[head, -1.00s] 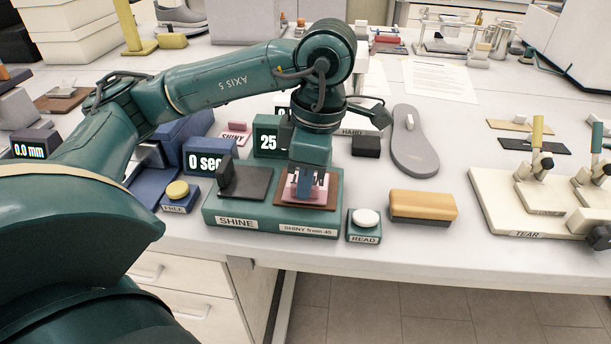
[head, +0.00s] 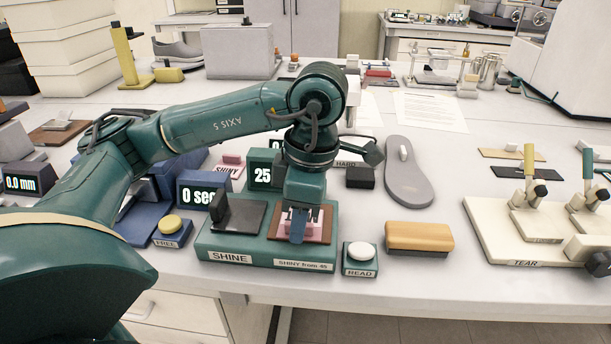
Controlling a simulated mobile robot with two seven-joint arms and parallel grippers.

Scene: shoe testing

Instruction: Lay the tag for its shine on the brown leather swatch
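The brown leather swatch (head: 326,238) lies on the right part of the green shine meter (head: 215,247), which is marked SHINE and "SHINY from 45". A green display (head: 262,176) behind it reads 25. My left gripper (head: 298,226) points down over the swatch. A pink tag (head: 314,229) is at its fingertips, low over or on the swatch; its lettering is hidden. I cannot tell whether the fingers grip the tag or stand around it. Another pink tag (head: 231,161), marked SHINY, lies on the table behind the meter. My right gripper is not in view.
A white READ button (head: 362,252) stands just right of the meter, and a yellow FREE button (head: 171,226) stands left. A tan-and-dark block (head: 419,236), a grey sole (head: 407,175) and a TEAR rig (head: 494,236) are farther right. The front table edge is near.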

